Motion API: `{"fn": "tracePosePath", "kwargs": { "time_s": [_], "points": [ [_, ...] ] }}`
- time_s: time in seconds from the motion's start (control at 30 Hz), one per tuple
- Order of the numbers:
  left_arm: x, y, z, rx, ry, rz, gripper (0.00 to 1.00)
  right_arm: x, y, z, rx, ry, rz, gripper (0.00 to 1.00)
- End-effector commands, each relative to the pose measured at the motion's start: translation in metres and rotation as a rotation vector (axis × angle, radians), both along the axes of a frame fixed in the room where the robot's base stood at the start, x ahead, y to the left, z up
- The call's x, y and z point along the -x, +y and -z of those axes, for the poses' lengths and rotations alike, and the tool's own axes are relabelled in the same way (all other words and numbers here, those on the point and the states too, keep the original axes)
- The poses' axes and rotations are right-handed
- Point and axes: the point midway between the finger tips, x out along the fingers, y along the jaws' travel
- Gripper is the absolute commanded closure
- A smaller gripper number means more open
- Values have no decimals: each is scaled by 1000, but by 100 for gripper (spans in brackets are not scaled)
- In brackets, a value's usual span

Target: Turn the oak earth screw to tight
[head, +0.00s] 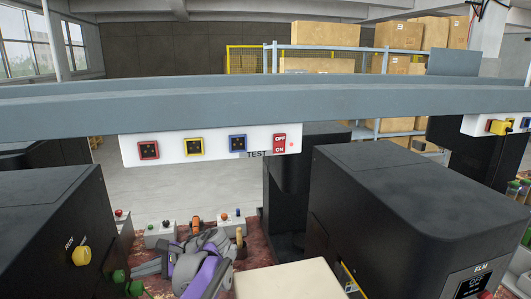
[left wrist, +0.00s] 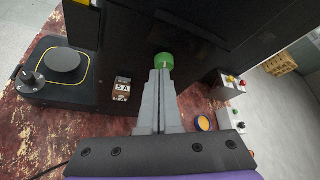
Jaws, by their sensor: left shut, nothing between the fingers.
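A green round screw head (left wrist: 164,60) sits low on the side of a black machine in the left wrist view. In the head view a green knob (head: 118,275) shows low on the left black machine (head: 50,215). No oak label is readable on it. My left gripper (left wrist: 162,72) is shut and empty, its fingertips at the green screw head, seemingly touching or very close. In the head view my left gripper (head: 140,269) points left toward that machine, its fingertips near the green knob. My right gripper is not in view.
A black machine marked ELM (head: 425,200) stands at right. A grey beam (head: 250,105) with a white socket strip (head: 210,146) crosses above. Small switch boxes (head: 160,233) stand on the worn red bench (head: 258,245).

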Motion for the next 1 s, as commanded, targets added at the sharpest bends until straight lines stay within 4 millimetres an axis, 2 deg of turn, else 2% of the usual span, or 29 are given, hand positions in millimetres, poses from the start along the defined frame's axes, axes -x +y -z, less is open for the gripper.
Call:
{"fn": "tracePosePath", "kwargs": {
  "time_s": [0.2,0.4,1.0],
  "points": [
    [7,27,1,0,1,-2,100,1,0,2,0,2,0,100],
    [10,39,0,1,0,-1,100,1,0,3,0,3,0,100],
    [9,40,1,0,1,0,100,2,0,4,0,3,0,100]
  ]
}}
